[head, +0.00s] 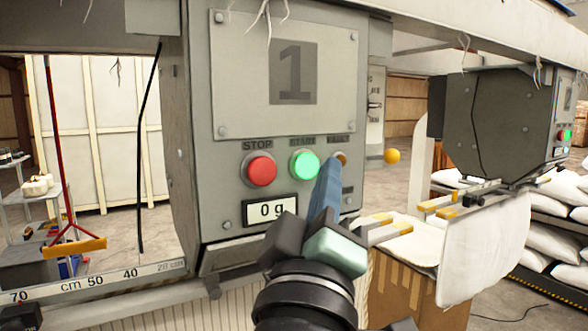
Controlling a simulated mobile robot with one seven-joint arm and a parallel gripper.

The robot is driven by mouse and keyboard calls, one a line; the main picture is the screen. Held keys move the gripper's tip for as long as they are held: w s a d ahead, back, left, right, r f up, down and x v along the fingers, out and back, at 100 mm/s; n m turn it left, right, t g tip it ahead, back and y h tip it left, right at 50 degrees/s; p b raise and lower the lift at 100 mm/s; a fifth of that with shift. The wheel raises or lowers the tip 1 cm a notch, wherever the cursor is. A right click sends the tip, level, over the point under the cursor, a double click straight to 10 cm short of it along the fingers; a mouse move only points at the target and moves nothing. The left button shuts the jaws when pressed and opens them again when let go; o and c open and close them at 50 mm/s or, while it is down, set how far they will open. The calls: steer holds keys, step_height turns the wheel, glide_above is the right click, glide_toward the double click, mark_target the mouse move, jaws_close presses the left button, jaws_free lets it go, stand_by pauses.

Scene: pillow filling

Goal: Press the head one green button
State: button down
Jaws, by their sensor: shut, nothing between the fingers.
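The filling head marked 1 (290,70) is a grey metal panel in front of me. Its green START button (304,164) is lit and sits right of the red STOP button (260,170). A third label reads FAULT, with a small amber lamp (340,158) below it. My gripper (329,165) is shut and empty, its blue fingers pointing up at the panel just right of the green button. The fingers partly cover the panel near the amber lamp. I cannot tell whether the fingertips touch the panel.
A white pillow cover (485,245) hangs beside a cardboard box (410,290) at the right. A second head (500,120) and stacked pillows (555,225) stand behind.

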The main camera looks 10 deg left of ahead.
steer(key=s+a+f+m+g+h+b, duration=0.1)
steer(key=s+m, duration=0.3)
steer(key=m, duration=1.1)
steer(key=s+a+f+m+g+h+b, duration=0.1)
steer(key=s+m+g+b, duration=0.2)
steer(key=m, duration=1.3)
steer(key=shift+b+v, duration=0.85)
steer(key=shift+r, duration=0.15)
steer(key=p, duration=0.4)
glide_toward(318, 166)
steer(key=w+d, duration=0.2)
steer(key=d, duration=0.1)
steer(key=w, duration=0.1)
steer(key=w+a+p, duration=0.2)
steer(key=shift+w+r, duration=0.15)
steer(key=shift+r, duration=0.25)
